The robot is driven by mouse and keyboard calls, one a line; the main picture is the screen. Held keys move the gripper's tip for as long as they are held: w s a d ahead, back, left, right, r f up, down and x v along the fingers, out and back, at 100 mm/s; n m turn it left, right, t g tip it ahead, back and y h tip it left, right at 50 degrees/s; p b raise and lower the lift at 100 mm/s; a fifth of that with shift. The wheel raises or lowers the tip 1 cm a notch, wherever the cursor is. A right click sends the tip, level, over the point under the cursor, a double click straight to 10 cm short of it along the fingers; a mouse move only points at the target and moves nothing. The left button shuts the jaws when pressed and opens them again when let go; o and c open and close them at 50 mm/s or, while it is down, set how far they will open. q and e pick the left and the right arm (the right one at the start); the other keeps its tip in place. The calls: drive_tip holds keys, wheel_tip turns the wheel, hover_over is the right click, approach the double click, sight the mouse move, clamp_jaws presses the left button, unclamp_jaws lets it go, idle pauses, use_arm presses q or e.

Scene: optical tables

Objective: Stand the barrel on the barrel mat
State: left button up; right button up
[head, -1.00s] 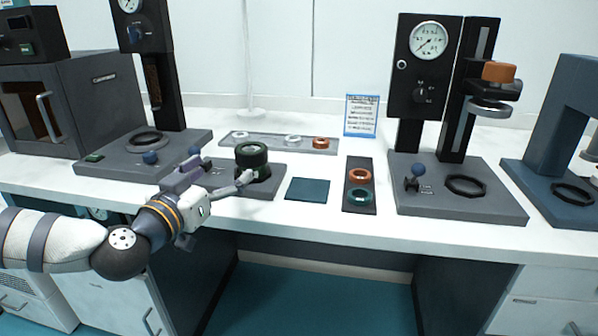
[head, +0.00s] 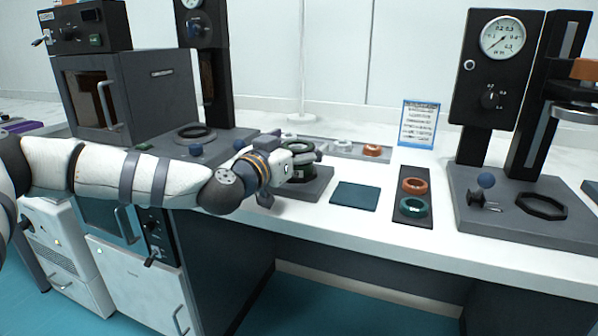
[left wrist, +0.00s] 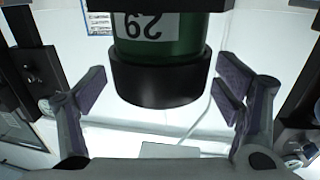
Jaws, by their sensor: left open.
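The barrel (head: 297,165) is a short dark green cylinder with black ends, standing on a grey base plate (head: 316,186). In the left wrist view the barrel (left wrist: 165,60) shows its green band, a white label reading 29 and a thick black end. My left gripper (left wrist: 165,92) is open, with one finger on each side of the barrel and visible gaps between. In the head view my left gripper (head: 300,160) is at the barrel and hides part of it. The barrel mat (head: 355,196), a dark teal square, lies empty to the right of the plate. My right gripper is not in view.
A dark tray with an orange ring (head: 414,186) and a green ring (head: 413,207) lies right of the mat. A grey tray (head: 322,148) with rings lies behind. A gauge stand (head: 500,100) is at the right, and an oven (head: 130,98) at the left.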

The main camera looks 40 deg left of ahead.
use_arm(q)
drive_tip(key=c, duration=1.9)
drive_tip(key=shift+r, duration=0.5)
drive_tip(key=shift+c, duration=0.2)
drive_tip(key=r, duration=0.1)
drive_tip(key=r+p, duration=0.1)
drive_tip(key=r, duration=0.1)
drive_tip(key=shift+s+d+r+p, duration=0.15)
drive_tip(key=shift+s+r+p, duration=0.1)
drive_tip(key=shift+p, duration=0.1)
drive_tip(key=s+d+r+p, duration=0.65)
drive_tip(key=s+r, duration=0.25)
drive_tip(key=s, duration=0.3)
drive_tip(key=s+d+f+m+g+h, duration=0.1)
drive_tip(key=s+d+f+m+h, duration=0.2)
drive_tip(key=f, duration=0.7)
drive_tip(key=s+d+f+m+g+h+b, duration=0.1)
drive_tip(key=s+d+f+m+h, duration=0.2)
drive_tip(key=s+d+f+h, duration=0.4)
wheel_tip(320, 180, down, 3)
drive_tip(key=shift+s+d+f+m, duration=0.1)
drive_tip(key=shift+s+d+m, duration=0.3)
drive_tip(key=shift+s+d, duration=0.65)
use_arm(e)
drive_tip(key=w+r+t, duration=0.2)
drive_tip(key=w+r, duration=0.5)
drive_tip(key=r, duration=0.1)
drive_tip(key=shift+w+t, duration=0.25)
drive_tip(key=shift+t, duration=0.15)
